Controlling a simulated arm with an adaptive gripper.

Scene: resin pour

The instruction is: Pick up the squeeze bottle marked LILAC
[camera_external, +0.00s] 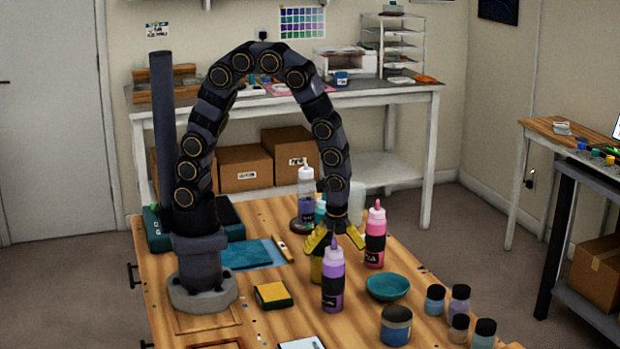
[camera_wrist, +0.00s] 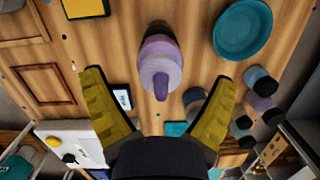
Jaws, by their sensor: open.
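A squeeze bottle with lilac contents, a purple cap and a dark label (camera_external: 333,280) stands upright on the wooden table; its label is too small to read. My gripper (camera_external: 336,238) points down with its yellow fingers spread, at the height of the bottle's top. In the wrist view the lilac bottle (camera_wrist: 160,62) is seen from above, nozzle toward the camera. It lies between and slightly beyond the tips of my open gripper (camera_wrist: 160,76). Nothing is held, and I see no finger touching the bottle.
A pink bottle (camera_external: 375,238) and a teal bowl (camera_external: 388,287) stand to the right. Several small jars (camera_external: 459,299) sit near the right edge. Another bottle with pale purple contents (camera_external: 306,200) stands behind. A yellow-topped block (camera_external: 272,294) lies left.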

